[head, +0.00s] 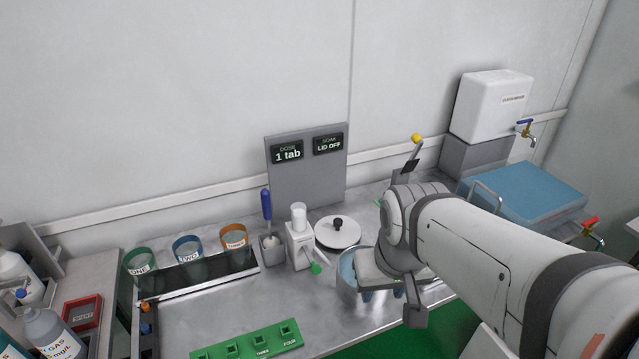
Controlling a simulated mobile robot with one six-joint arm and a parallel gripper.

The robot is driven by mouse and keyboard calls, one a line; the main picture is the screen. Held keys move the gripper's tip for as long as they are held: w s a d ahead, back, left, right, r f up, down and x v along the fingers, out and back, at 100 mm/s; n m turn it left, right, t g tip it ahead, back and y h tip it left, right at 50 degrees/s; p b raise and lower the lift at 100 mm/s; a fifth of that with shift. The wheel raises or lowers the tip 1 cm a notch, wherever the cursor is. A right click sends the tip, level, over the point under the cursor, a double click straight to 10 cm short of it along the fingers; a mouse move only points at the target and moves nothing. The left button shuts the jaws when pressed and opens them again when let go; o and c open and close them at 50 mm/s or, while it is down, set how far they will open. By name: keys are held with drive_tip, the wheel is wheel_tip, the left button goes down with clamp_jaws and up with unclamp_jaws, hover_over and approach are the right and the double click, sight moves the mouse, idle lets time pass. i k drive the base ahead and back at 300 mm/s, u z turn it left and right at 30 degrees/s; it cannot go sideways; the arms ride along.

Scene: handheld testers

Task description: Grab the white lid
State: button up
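The white lid (333,236) is a round disc with a black knob on top. It lies flat on the steel counter, left of my arm and in front of the grey sign panel. My gripper (383,294) points down over a round pot (346,279) with a bluish inside, to the right of and nearer than the lid. The gripper is apart from the lid. My wrist hides much of the pot and most of the fingers, so how far they are spread is unclear.
A white dispenser (299,248) with a green tip stands just left of the lid. The sign panel (305,185) reads "1 tab" and "LID OFF". Three coloured-rim cups (187,250) stand further left. A green block (250,343) lies in front. A blue-topped basin (525,190) is right.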

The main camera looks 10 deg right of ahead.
sight(333, 232)
drive_tip(key=u, duration=2.3)
drive_tip(key=k, duration=0.8)
drive_tip(key=z, duration=1.75)
drive_tip(key=i, duration=1.05)
